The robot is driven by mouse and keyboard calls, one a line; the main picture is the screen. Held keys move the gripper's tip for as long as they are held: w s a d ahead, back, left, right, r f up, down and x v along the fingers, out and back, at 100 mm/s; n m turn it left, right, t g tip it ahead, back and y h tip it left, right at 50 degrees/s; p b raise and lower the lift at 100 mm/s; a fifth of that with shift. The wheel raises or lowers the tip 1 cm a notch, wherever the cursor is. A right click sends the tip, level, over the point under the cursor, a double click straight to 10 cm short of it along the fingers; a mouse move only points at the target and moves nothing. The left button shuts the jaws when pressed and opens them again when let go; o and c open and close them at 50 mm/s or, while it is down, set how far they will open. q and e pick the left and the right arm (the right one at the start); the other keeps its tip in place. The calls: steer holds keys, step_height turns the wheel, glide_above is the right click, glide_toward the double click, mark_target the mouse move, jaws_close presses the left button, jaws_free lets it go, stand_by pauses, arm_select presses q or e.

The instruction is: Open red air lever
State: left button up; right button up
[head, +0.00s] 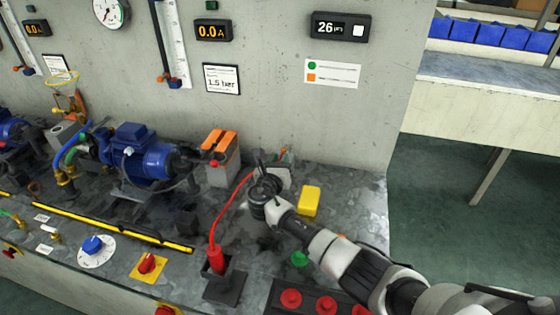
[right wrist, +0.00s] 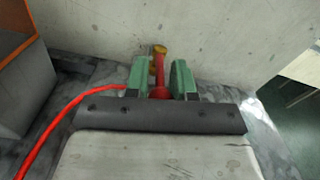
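The red air lever (right wrist: 159,72) shows in the right wrist view as a narrow red piece with a brass-yellow top, close to the grey wall. My right gripper (right wrist: 160,78) has its two green fingers on either side of it. Only a narrow gap shows between the fingers, and I cannot tell whether they touch the lever. In the head view my right gripper (head: 284,156) is near the wall's foot, and my wrist hides the lever there. My left gripper is not in view.
A red cable (head: 229,205) runs from a red plug (head: 216,259) in a dark holder towards my right wrist. A yellow block (head: 309,201) stands right of the wrist. An orange-and-grey box (head: 222,165) and a blue pump (head: 145,158) stand left. Red buttons (head: 291,298) lie in front.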

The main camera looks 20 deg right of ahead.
steer(key=shift+o, duration=0.9)
steer(key=shift+w, duration=0.1)
steer(key=shift+a, duration=0.1)
steer(key=v, duration=1.1)
